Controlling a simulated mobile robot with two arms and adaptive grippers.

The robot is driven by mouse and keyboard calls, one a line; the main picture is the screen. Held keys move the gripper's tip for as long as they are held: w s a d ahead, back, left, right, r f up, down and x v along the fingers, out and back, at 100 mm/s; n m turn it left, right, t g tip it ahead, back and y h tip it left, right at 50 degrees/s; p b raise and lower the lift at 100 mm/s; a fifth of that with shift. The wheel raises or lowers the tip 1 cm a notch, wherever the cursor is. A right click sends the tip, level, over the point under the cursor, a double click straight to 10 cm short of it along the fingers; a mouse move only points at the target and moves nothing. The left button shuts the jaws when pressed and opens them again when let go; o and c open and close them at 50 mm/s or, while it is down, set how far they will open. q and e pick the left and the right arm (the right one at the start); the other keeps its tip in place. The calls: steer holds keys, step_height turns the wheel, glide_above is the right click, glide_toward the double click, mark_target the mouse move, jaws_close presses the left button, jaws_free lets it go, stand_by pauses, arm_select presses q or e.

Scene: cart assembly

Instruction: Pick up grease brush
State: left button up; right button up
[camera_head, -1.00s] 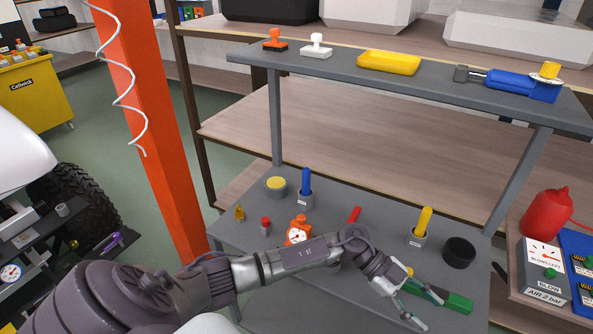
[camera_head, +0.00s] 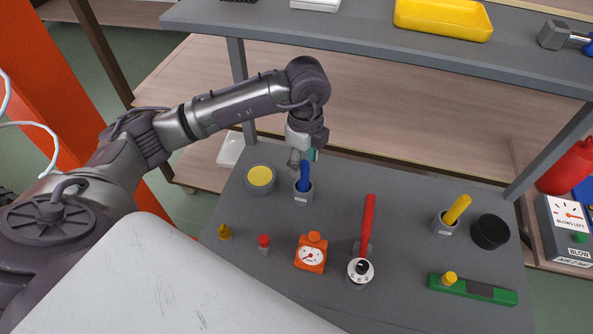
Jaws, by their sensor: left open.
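A blue-handled tool (camera_head: 305,176) stands upright in a small grey labelled holder (camera_head: 302,194) on the grey cart shelf. A yellow-handled tool (camera_head: 457,209) leans in a similar holder (camera_head: 445,229) at the right. The labels are too small to read, so I cannot tell which is the grease brush. My left gripper (camera_head: 306,157) points down with its open fingers at the top of the blue handle. The fingers partly hide the handle's tip, and I cannot tell whether they touch it. My right gripper is not in view.
A round tin with a yellow top (camera_head: 260,178) stands just left of the blue tool. An orange gauge (camera_head: 311,253), a red-handled tool (camera_head: 368,222), a black round pot (camera_head: 490,232) and a green block (camera_head: 472,290) share the shelf. The upper shelf (camera_head: 350,35) overhangs behind.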

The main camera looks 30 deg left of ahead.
mark_target(304, 175)
arm_select(q)
steer(key=shift+s+d+f, duration=0.15)
steer(key=shift+d+f, duration=0.1)
steer(key=shift+f, duration=0.2)
steer(key=f, duration=0.3)
steer(key=f+p, duration=0.1)
steer(key=shift+w+a+f, duration=0.25)
steer(key=shift+a, duration=0.05)
steer(key=shift+f, duration=0.25)
steer(key=shift+d, duration=0.1)
steer(key=shift+c, duration=0.7)
steer(key=c, duration=0.5)
jaws_close()
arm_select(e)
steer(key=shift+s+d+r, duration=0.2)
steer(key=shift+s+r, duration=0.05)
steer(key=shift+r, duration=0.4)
